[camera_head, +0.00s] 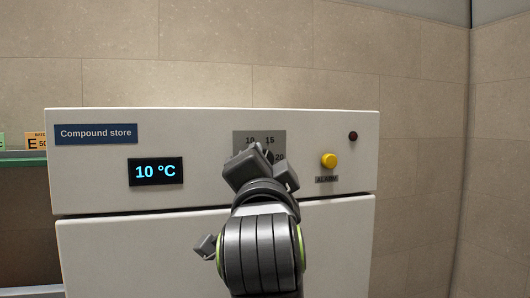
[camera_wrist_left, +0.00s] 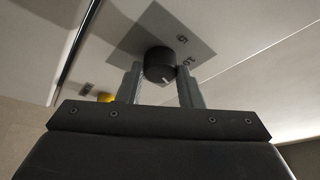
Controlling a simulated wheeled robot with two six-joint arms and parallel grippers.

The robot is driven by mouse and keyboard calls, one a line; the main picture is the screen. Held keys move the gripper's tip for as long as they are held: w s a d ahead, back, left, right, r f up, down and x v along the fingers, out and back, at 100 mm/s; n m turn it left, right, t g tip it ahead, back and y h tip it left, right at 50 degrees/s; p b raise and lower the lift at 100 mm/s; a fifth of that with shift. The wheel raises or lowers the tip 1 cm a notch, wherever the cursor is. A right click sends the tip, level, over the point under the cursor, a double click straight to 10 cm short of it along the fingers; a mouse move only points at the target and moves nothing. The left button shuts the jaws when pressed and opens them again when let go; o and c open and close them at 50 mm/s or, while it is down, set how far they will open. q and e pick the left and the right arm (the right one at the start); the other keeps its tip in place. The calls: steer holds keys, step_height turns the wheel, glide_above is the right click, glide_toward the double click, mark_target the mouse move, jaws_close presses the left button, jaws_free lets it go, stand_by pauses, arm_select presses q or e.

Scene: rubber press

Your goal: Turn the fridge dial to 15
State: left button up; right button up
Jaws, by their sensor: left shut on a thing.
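The fridge dial (camera_wrist_left: 159,62) is a round black knob with a white pointer mark, on a grey scale plate (camera_wrist_left: 178,28). In the wrist view my left gripper (camera_wrist_left: 160,82) has one finger on each side of the dial and is shut on it. The mark is on the side facing the gripper. In the head view my left gripper (camera_head: 262,160) covers most of the dial. The numbers 10, 15 and 20 show on the plate around it. The fridge display (camera_head: 156,171) reads 10 °C. My right gripper is not in view.
The white fridge front (camera_head: 95,240) has a "Compound store" label (camera_head: 96,133). A yellow alarm button (camera_head: 329,160) and a dark red lamp (camera_head: 353,136) are right of the dial. A green shelf (camera_head: 22,158) with labelled items stands at the left.

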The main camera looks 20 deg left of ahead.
arm_select(q)
steer(key=shift+r+m+h+p, duration=0.15)
steer(key=shift+m+h+p, duration=0.35)
steer(key=shift+m, duration=0.6)
steer(key=o, duration=1)
steer(key=shift+a, duration=0.1)
